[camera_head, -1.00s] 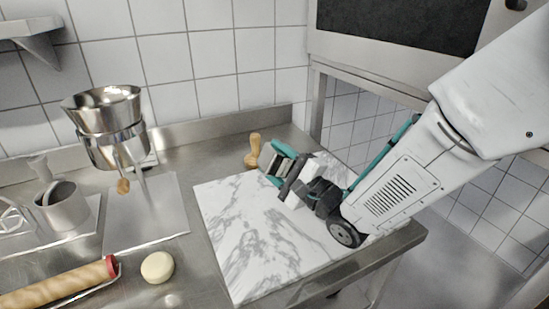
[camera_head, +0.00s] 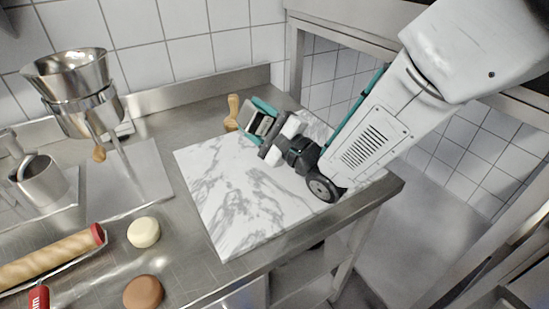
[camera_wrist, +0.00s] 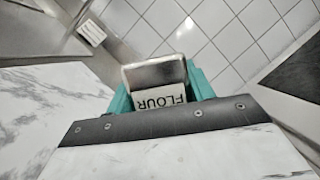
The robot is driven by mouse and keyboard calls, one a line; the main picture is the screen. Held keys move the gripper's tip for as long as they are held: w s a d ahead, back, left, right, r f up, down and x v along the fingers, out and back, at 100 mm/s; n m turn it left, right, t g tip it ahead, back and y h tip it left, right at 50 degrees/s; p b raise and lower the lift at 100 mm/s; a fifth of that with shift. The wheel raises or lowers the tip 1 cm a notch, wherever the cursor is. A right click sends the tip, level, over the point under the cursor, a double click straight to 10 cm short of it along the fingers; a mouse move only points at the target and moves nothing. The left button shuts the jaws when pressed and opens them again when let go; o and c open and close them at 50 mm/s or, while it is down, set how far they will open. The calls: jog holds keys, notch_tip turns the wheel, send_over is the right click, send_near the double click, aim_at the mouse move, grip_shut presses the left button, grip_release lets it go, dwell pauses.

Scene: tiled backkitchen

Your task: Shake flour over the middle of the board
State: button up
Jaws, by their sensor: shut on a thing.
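The flour shaker (camera_wrist: 158,88), a metal can with a FLOUR label that reads upside down in the wrist view, is held between the teal fingers of my gripper (camera_head: 261,121). In the head view, a metal and dark part of the shaker (camera_head: 257,126) shows between the fingers. The marble board (camera_head: 215,200), white with grey veins, lies on the steel counter. The gripper and shaker are over the board's far part, toward its back edge. My wrist and arm hide the board's right side. I see no flour on the visible marble.
To the left are a metal funnel (camera_head: 68,75) on a stand, a steel mug (camera_head: 40,180), a rolling pin (camera_head: 50,262), a pale round piece (camera_head: 143,232) and a brown one (camera_head: 143,292).

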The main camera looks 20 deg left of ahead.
aim_at(255, 105)
jog(key=shift+w+f, duration=0.1)
jog(key=shift+f, duration=0.1)
notch_tip(255, 105, up, 3)
jog(key=n+g+h, duration=0.1)
jog(key=n, duration=0.3)
jog(key=n+g, duration=0.1)
jog(key=n, duration=0.2)
jog(key=shift+r+n+h, duration=0.2)
jog(key=shift+n+h, duration=0.2)
jog(key=n, duration=0.1)
jog(key=r+n+h, duration=0.1)
jog(key=n, duration=0.1)
jog(key=shift+a+h, duration=0.1)
jog(key=shift+h, duration=0.2)
jog(key=n, duration=0.1)
jog(key=r+n+h, duration=0.1)
jog(key=n, duration=0.1)
jog(key=n+h, duration=0.1)
jog(key=shift+r, duration=0.25)
jog(key=n+t+h, duration=0.1)
jog(key=n, duration=0.1)
jog(key=r+n+t+h, duration=0.1)
jog(key=n, duration=0.1)
jog(key=shift+r+n+h, duration=0.1)
jog(key=shift+n+h, duration=0.2)
jog(key=shift+n, duration=0.1)
